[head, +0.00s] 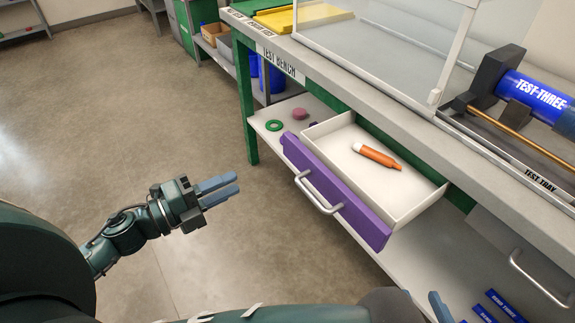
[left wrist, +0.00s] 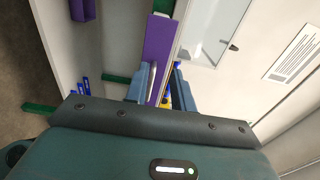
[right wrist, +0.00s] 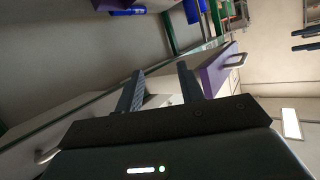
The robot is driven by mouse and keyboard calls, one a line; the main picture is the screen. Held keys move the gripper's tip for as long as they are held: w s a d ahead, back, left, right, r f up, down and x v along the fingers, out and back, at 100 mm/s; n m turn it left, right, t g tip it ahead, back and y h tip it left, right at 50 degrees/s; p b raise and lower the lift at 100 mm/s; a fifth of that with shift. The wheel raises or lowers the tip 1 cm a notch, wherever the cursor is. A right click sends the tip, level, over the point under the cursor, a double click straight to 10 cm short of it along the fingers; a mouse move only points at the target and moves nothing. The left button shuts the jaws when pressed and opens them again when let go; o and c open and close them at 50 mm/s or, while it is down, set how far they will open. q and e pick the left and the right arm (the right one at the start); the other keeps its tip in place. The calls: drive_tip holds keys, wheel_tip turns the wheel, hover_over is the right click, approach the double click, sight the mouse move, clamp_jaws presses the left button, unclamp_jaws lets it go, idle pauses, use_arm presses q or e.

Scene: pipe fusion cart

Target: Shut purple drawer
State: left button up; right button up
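The purple drawer (head: 351,206) stands pulled out from under the test bench, with a metal handle (head: 318,196) on its purple front. An orange tube with a white end (head: 377,156) lies inside it. My left gripper (head: 236,182) is open and empty, left of the drawer front and apart from it. In the left wrist view the purple front (left wrist: 157,45) shows beyond and between its fingers. My right gripper (right wrist: 160,80) is open and empty in the right wrist view, where the purple front (right wrist: 212,77) shows beyond its fingers.
The bench top (head: 400,92) overhangs the drawer. A closed grey drawer (head: 520,262) is at the right. The lower shelf (head: 425,255) holds a green ring (head: 274,125), a pink piece (head: 299,113) and blue labelled pieces (head: 505,305). Floor left of the drawer is clear.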

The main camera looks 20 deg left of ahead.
sight(294, 155)
use_arm(q)
drive_tip(key=p+x, duration=0.1)
drive_tip(key=x, duration=1.1)
drive_tip(key=shift+w+d+r, duration=0.1)
clamp_jaws()
drive_tip(key=shift+w+d, duration=0.25)
drive_tip(key=shift+w, duration=0.05)
use_arm(e)
drive_tip(key=shift+w+a+f+g, duration=0.1)
drive_tip(key=shift+a+f+g, duration=0.1)
drive_tip(key=shift+g, duration=0.1)
use_arm(q)
drive_tip(key=shift+d, duration=0.1)
